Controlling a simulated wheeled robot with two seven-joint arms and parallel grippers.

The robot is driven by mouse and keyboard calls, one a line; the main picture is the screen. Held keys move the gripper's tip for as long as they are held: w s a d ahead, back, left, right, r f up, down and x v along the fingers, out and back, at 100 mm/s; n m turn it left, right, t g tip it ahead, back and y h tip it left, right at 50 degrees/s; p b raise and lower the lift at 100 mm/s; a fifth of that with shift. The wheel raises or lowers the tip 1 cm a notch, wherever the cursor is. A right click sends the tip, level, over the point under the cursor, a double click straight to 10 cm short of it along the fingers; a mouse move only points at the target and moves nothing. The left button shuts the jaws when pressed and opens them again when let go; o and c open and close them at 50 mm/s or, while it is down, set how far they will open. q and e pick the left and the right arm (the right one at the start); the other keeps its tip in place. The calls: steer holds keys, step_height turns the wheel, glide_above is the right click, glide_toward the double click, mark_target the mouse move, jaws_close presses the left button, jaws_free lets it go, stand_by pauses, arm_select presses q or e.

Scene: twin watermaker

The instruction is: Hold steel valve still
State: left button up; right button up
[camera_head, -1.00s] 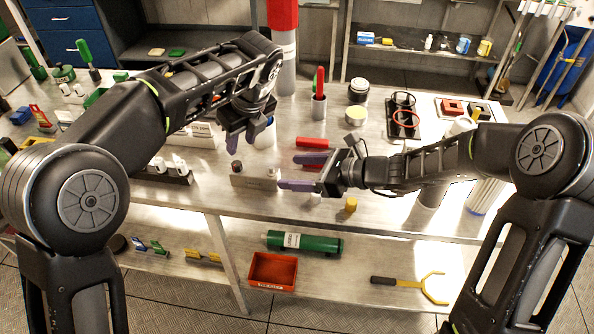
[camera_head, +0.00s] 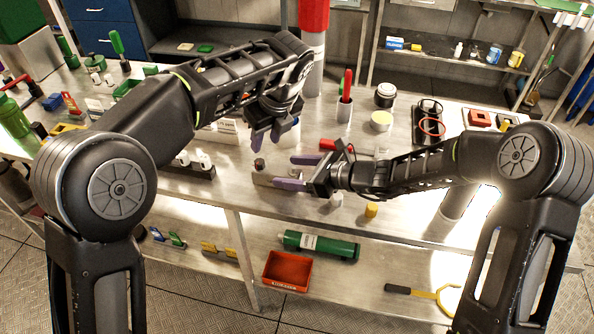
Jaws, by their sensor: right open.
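A low grey metal block (camera_head: 262,179) stands near the table's front edge, with a dark knob (camera_head: 259,165) at its left end. It may be the steel valve; I cannot tell for sure. My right gripper (camera_head: 283,171) is open, its two purple fingers pointing left. The near finger overlaps the right part of the block in the picture and hides what is there. Whether it touches, I cannot tell. My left gripper (camera_head: 266,145) points down above and behind the block, its fingers apart, with nothing visible between them.
A red-handled tool stands in a grey cup (camera_head: 344,110) behind. A yellow piece (camera_head: 371,210) lies at the front edge. An orange bin (camera_head: 287,270) and green cylinder (camera_head: 320,246) are on the lower shelf.

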steer(key=shift+c, duration=0.5)
jaws_close()
steer(key=shift+f, duration=0.1)
stand_by(0.3)
steer(key=c, duration=0.6)
jaws_free()
steer(key=shift+c, duration=0.2)
jaws_close()
